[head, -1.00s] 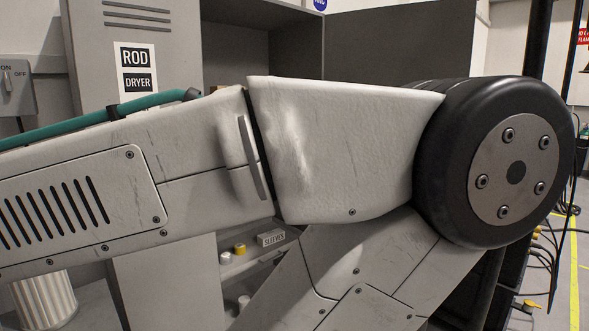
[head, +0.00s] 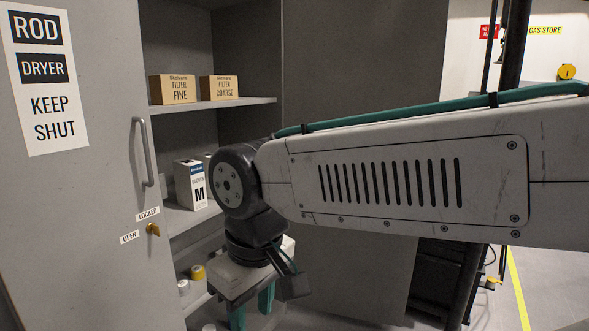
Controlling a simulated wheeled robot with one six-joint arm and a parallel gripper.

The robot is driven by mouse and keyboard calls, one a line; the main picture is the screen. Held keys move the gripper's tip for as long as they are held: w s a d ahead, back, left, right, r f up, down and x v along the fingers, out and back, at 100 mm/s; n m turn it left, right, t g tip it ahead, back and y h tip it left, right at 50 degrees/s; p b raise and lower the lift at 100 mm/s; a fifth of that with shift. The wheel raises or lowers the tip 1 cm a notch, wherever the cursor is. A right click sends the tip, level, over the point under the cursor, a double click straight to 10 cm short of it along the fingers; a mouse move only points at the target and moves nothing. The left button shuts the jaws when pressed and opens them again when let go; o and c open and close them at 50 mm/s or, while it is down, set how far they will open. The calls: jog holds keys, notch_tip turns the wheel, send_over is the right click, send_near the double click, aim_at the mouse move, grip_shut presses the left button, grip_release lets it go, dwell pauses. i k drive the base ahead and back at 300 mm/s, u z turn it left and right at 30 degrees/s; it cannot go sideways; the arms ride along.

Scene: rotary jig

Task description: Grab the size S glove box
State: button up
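A white and blue box marked M (head: 193,186) stands upright on the middle shelf of the open cabinet. Part of another pale box (head: 206,160) shows just behind it to the right, mostly hidden by my arm. No box marked S can be read. My gripper (head: 252,308) hangs below my wrist, in front of the lower shelf, lower than the M box and to its right. Its two teal fingers are apart, with nothing seen between them.
Filter boxes marked FINE (head: 178,90) and COARSE (head: 220,88) stand on the upper shelf (head: 255,101). The left cabinet door (head: 75,215), with a handle and a key, stands beside the opening. Yellow and white rolls (head: 198,272) sit on the lower shelf.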

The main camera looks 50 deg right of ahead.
aim_at(204, 157)
jog(key=z, duration=0.5)
jog(key=i, duration=1.5)
